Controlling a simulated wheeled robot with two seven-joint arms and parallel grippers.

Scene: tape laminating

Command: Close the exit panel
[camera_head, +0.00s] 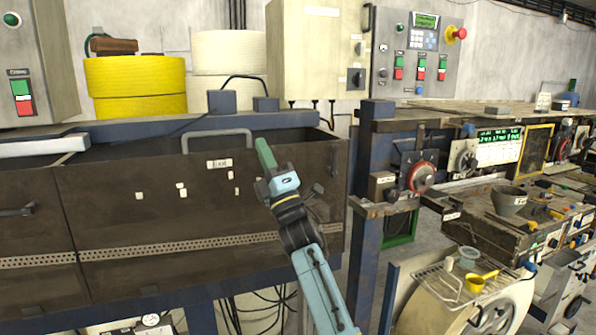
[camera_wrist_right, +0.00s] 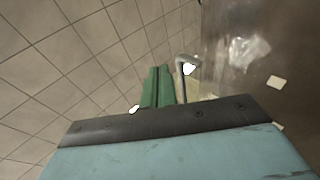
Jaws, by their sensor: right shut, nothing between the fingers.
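The exit panel (camera_head: 160,225) is a wide dark brown metal sheet at the left front in the head view. It carries a small "Exit" label (camera_head: 219,163) and a grey bar handle (camera_head: 217,134) at its top edge. A dark gap shows behind that edge; I cannot tell how far the panel is from closed. My right gripper (camera_head: 265,153) has green fingers, shut and empty, in front of the panel, right of the handle. In the right wrist view the shut fingers (camera_wrist_right: 157,88) are beside a grey bent bar (camera_wrist_right: 184,78), with brown panel surface (camera_wrist_right: 237,60) to the right. My left gripper is not in view.
A yellow roll (camera_head: 135,85) and a white roll (camera_head: 228,53) stand behind the panel. A control box with buttons (camera_head: 420,60) is at the upper right. A cluttered bench (camera_head: 500,225) with knobs and a funnel (camera_head: 508,202) fills the right side.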

